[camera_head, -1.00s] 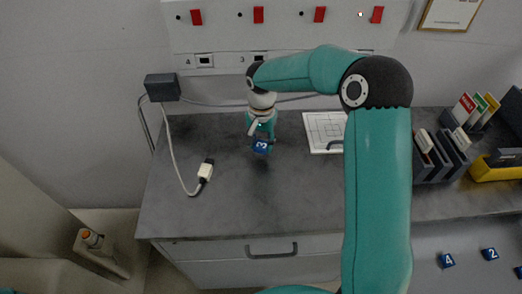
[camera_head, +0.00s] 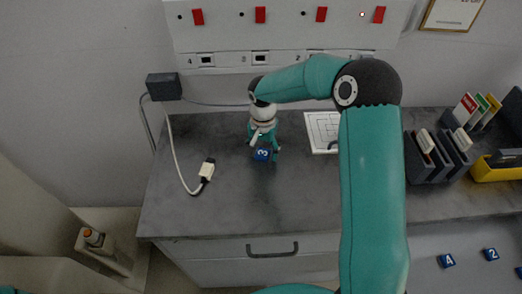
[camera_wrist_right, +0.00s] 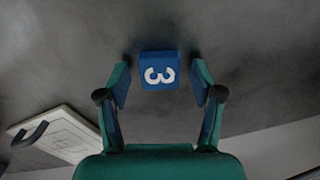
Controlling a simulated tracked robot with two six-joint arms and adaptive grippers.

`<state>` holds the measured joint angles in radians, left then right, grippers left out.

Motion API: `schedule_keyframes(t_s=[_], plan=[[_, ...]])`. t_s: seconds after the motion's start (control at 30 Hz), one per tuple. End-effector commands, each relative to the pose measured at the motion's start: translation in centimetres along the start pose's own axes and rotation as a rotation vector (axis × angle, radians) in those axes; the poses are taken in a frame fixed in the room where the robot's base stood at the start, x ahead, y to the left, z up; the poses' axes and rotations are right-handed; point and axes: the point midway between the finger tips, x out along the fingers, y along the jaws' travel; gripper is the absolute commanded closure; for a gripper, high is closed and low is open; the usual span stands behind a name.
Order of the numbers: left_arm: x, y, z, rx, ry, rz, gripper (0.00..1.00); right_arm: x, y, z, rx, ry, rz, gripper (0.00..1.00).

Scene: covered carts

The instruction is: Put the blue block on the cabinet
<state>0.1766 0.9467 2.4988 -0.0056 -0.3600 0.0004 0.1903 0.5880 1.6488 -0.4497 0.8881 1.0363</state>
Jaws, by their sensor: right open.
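The blue block with a white 3 (camera_head: 263,154) appears to rest on the dark grey top of the cabinet (camera_head: 225,205). It also shows in the right wrist view (camera_wrist_right: 159,70), between the fingertips. My right gripper (camera_head: 264,151) is open around the block, pointing down. In the wrist view a gap shows between each finger and the block's sides. My left gripper is not in view.
A cable with a white plug (camera_head: 206,171) lies left of the block. A white panel with a dark handle (camera_head: 323,130) lies to the right, partly behind my arm. Dark file holders (camera_head: 418,160) and a yellow tray (camera_head: 495,172) stand farther right. More blue blocks (camera_head: 447,260) lie at lower right.

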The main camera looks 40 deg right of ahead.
Motion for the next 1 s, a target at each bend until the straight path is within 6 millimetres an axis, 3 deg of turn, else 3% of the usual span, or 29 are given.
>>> schedule_keyframes(t_s=[0.27,0.8,1.0], plan=[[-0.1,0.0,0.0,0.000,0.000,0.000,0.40,-0.7,0.0,-0.1,0.001,0.003,-0.002,0.34],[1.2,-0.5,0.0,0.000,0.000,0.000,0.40,-10.3,0.0,-0.1,0.001,0.003,-0.003,0.34],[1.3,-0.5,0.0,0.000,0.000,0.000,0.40,-12.1,0.0,0.0,0.001,0.001,-0.002,0.34]])
